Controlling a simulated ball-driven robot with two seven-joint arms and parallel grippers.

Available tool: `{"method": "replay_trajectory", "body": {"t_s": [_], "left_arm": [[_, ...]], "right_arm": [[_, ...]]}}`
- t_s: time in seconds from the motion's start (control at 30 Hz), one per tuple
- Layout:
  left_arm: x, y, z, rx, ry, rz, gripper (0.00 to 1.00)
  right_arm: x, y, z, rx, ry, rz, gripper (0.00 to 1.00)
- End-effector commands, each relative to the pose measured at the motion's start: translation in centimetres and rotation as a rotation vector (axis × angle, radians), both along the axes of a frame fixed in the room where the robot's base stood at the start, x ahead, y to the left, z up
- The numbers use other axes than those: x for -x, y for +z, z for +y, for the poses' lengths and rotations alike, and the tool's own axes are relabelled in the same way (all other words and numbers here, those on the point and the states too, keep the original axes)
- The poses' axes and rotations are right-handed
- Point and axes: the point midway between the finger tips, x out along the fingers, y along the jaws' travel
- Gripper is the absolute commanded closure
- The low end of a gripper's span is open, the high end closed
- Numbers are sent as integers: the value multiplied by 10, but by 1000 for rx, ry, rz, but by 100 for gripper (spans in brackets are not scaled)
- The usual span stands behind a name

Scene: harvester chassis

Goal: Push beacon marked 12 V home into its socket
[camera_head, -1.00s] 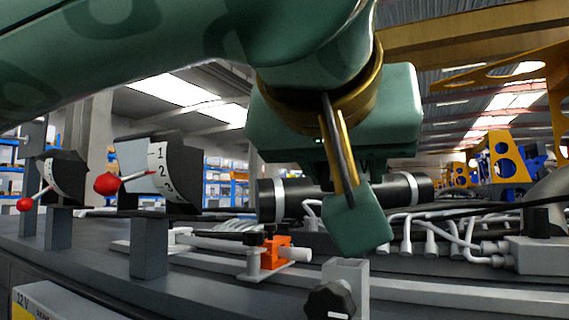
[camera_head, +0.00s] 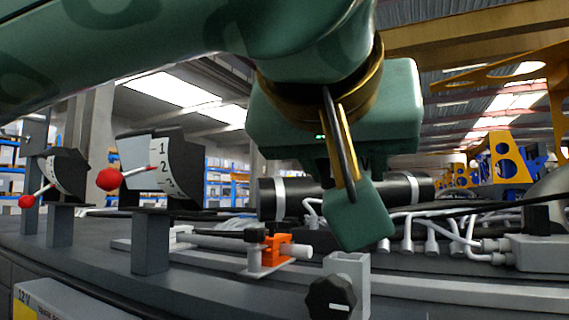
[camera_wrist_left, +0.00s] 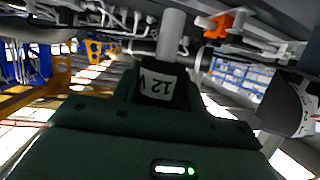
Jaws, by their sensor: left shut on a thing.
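My left gripper (camera_head: 358,215) hangs from the top of the head view, pointing down above the chassis deck. It is shut. In the left wrist view a black block with a white label reading 12 V (camera_wrist_left: 158,84) sits between the dark green jaws, with a pale grey cylinder (camera_wrist_left: 172,35) sticking out from it. I take this to be the beacon marked 12 V. In the head view the teal jaw hides it. I cannot make out its socket, or whether the beacon touches it. My right gripper is not in view.
A grey post with a black knob (camera_head: 330,297) stands just below the gripper. An orange clamp (camera_head: 276,251) is to its left. Two lever gauges with red balls (camera_head: 109,179) stand further left. A black cylinder (camera_head: 408,190) and white cables (camera_head: 432,236) lie behind.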

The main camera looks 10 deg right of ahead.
Motion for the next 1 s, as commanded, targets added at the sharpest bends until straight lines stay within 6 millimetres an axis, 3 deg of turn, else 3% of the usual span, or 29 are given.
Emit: {"method": "replay_trajectory", "body": {"t_s": [1.0], "left_arm": [[0, 1, 0, 4, 1, -1, 95]], "right_arm": [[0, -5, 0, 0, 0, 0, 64]]}}
